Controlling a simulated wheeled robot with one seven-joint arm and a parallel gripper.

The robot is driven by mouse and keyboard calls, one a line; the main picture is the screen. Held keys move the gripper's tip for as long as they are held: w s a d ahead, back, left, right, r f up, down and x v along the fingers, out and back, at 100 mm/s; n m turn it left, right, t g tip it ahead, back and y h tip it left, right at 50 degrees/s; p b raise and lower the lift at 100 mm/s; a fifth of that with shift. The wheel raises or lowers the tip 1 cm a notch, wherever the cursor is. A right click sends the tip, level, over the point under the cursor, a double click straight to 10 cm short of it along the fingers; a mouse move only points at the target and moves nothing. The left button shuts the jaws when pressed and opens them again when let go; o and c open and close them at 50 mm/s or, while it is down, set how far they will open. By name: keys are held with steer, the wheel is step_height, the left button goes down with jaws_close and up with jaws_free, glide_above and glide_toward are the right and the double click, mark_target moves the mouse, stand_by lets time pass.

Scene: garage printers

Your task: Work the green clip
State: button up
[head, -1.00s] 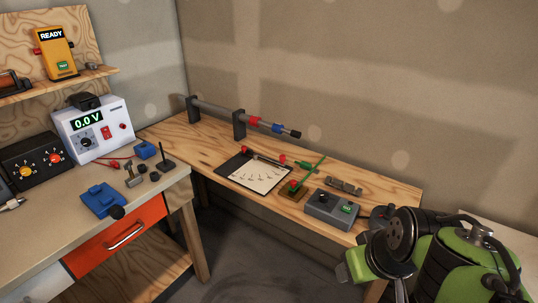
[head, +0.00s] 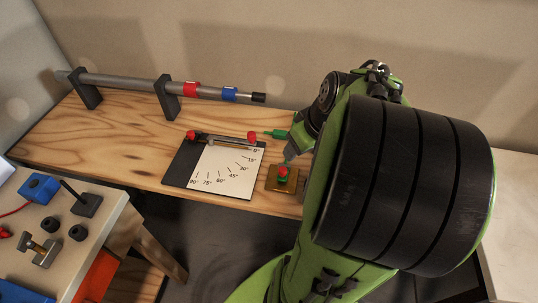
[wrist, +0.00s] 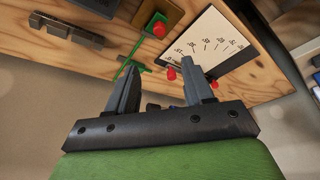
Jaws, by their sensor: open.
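The green clip (wrist: 131,65) shows in the wrist view, on a thin green rod beside the left finger. In the head view only a green part (head: 276,133) of it shows, left of my gripper; my arm hides the rest. A red knob (head: 283,172) sits on a small brown base (head: 272,185) in front of it; the knob also shows in the wrist view (wrist: 158,29). My gripper (wrist: 163,50) is open, its fingers apart with nothing between them. The clip lies outside the gap, near the left fingertip.
A white angle chart on a dark board (head: 176,166) lies left of the brown base, with a red-ended bar (head: 220,139) along its back. A grey pipe on black stands (head: 125,82) runs behind. My arm covers the table's right side. Bare wood lies at left.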

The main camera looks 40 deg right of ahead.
mark_target(283, 169)
steer(key=b+x, duration=0.4)
steer(key=x, duration=1.1)
steer(key=shift+s+f, duration=0.15)
steer(key=shift+c, duration=0.2)
jaws_close()
